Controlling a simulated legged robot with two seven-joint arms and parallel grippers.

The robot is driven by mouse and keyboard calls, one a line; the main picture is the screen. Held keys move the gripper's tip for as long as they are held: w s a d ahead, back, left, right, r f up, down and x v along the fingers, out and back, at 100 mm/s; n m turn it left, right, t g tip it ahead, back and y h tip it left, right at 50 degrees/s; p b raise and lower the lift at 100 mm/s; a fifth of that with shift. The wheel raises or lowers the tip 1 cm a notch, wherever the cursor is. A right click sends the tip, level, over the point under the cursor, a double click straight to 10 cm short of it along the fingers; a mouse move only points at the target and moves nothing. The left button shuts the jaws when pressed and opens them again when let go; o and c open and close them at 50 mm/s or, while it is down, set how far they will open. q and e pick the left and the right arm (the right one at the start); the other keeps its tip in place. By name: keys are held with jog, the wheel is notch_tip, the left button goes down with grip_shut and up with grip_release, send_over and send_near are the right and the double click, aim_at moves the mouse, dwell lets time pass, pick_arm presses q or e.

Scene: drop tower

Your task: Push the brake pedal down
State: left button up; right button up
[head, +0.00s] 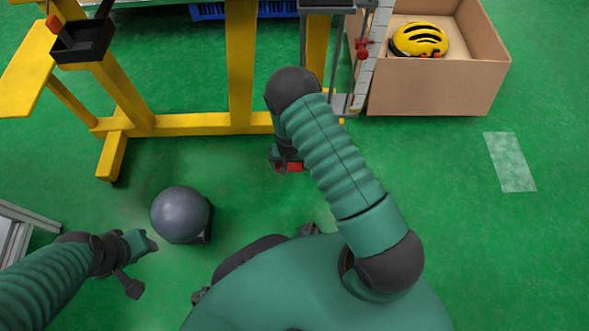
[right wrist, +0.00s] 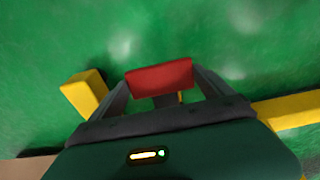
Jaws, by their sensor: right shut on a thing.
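The brake pedal shows as a red block (right wrist: 160,75) between the fingers of my right gripper (right wrist: 162,88) in the right wrist view. In the head view only a small red part of the pedal (head: 293,167) shows, low by the foot of the yellow frame. My right gripper (head: 287,160) is there, shut on the pedal and partly hidden by my own arm. How far down the pedal stands cannot be told. My left gripper (head: 143,264) is open and empty at the lower left, away from the pedal.
The yellow frame (head: 190,124) spans the back, with a black tray (head: 84,40) at left. A grey ball (head: 180,214) sits near my left gripper. A cardboard box (head: 430,90) with a yellow helmet (head: 419,40) stands back right.

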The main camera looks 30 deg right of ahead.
jog(key=shift+s+f+t, duration=0.25)
jog(key=shift+f+t, duration=0.05)
jog(key=shift+s+a+f+t+h, duration=0.1)
jog(key=shift+s+f+t+h, duration=0.05)
jog(key=shift+f+t+h, duration=0.35)
pick_arm(q)
jog(key=shift+s+f, duration=0.25)
jog(key=shift+s, duration=0.2)
pick_arm(e)
jog(key=shift+a+f+t+h, duration=0.1)
jog(key=shift+f+t+h, duration=0.2)
jog(key=shift+f+t, duration=0.3)
jog(key=o, duration=1.8)
jog(key=shift+s, duration=0.1)
pick_arm(q)
jog(key=w+p+v, duration=0.2)
jog(key=p+v, duration=0.8)
jog(key=shift+w+r, duration=0.15)
jog(key=shift+r, duration=0.25)
pick_arm(e)
jog(key=v, duration=1.6)
jog(key=shift+r, duration=0.4)
jog(key=shift+a, duration=0.1)
